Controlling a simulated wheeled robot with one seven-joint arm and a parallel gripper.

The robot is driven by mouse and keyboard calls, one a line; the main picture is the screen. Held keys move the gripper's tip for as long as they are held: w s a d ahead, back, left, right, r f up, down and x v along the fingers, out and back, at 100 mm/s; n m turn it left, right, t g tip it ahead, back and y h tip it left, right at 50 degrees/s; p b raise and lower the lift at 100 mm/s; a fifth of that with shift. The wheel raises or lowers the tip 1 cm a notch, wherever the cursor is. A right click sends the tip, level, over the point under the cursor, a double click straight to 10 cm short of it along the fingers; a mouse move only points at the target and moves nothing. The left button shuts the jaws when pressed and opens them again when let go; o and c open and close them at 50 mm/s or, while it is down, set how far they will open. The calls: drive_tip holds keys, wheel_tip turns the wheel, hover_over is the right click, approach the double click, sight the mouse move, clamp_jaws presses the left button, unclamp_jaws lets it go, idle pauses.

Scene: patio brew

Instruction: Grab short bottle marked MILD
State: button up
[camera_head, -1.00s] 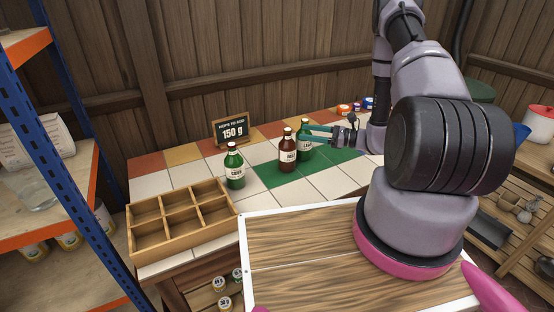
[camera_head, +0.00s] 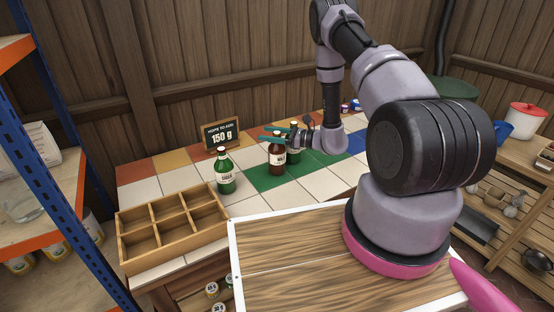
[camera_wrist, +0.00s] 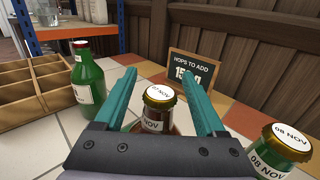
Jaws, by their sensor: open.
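Three bottles stand upright on the tiled counter. A green bottle (camera_head: 226,174) is at the left, a brown bottle (camera_head: 277,160) stands on green tiles, and another green bottle (camera_head: 295,150) is partly hidden behind it. I cannot read MILD on any label. My gripper (camera_head: 264,136) is open, at the height of the brown bottle's top. In the wrist view, my gripper (camera_wrist: 156,78) has a brown bottle (camera_wrist: 155,120) with a gold, dated cap between its teal fingers, not gripped. A green bottle (camera_wrist: 86,78) is at left; another with an "08 NOV" cap (camera_wrist: 280,150) is at right.
A wooden divided crate (camera_head: 172,226) sits at the counter's left end. A "150 g" hops sign (camera_head: 222,134) stands behind the bottles. A blue-and-orange shelf (camera_head: 60,150) is at far left. Small jars (camera_head: 350,106) are at the back right.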

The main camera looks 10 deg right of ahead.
drive_tip(key=shift+a, duration=0.1)
clamp_jaws()
idle(1.3)
